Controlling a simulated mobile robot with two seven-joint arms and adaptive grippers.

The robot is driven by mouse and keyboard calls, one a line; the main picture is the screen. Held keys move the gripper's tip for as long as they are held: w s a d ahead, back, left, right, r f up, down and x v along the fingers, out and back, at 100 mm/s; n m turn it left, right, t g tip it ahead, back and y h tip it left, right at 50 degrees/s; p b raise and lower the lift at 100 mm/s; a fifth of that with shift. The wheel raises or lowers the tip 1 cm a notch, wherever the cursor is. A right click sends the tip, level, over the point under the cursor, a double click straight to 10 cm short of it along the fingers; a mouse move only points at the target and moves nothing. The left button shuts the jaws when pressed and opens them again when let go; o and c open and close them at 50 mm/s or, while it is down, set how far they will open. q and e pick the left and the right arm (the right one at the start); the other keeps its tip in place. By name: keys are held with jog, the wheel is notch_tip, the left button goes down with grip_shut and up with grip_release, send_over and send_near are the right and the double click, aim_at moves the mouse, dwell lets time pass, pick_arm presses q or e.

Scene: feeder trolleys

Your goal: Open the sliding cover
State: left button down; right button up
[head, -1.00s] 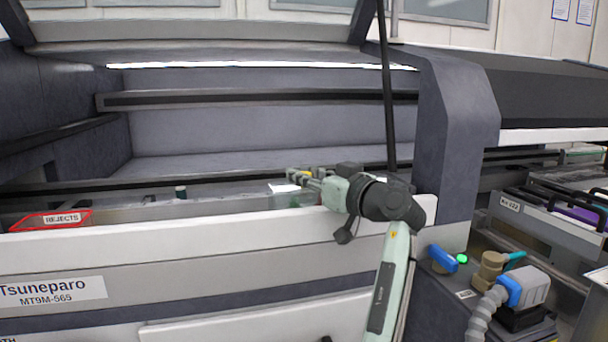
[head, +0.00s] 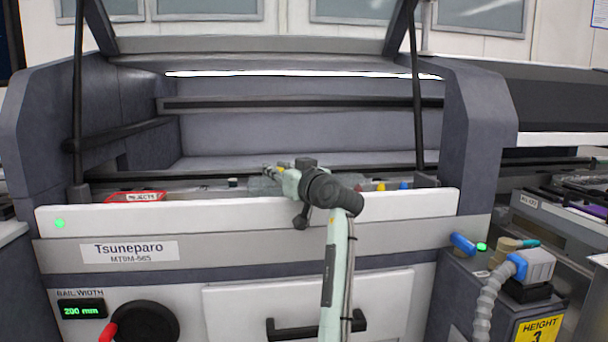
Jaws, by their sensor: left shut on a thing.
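The machine's open bay holds a low trough behind its white front rail. A translucent grey panel, which I take to be the sliding cover (head: 261,187), lies in this trough, partly hidden by my gripper and the rail. My left gripper (head: 273,172) reaches over the rail from the front and points left. My right gripper is not in view.
A red-edged REJECTS tray (head: 136,197) is left in the trough. A yellow cap (head: 381,187) and a blue cap (head: 403,186) stand to the right. Dark struts (head: 415,110) flank the bay. The white front rail (head: 100,217) lies below my wrist.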

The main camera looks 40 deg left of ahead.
pick_arm(q)
jog(key=s+a+p, duration=0.1)
jog(key=s+a, duration=0.6)
jog(key=s, duration=0.1)
jog(key=shift+s+a, duration=0.2)
jog(key=shift+s, duration=0.15)
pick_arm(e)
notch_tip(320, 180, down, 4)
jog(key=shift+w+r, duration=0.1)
pick_arm(q)
jog(key=c, duration=1.3)
grip_release()
jog(key=shift+o, duration=0.2)
jog(key=v, duration=1.2)
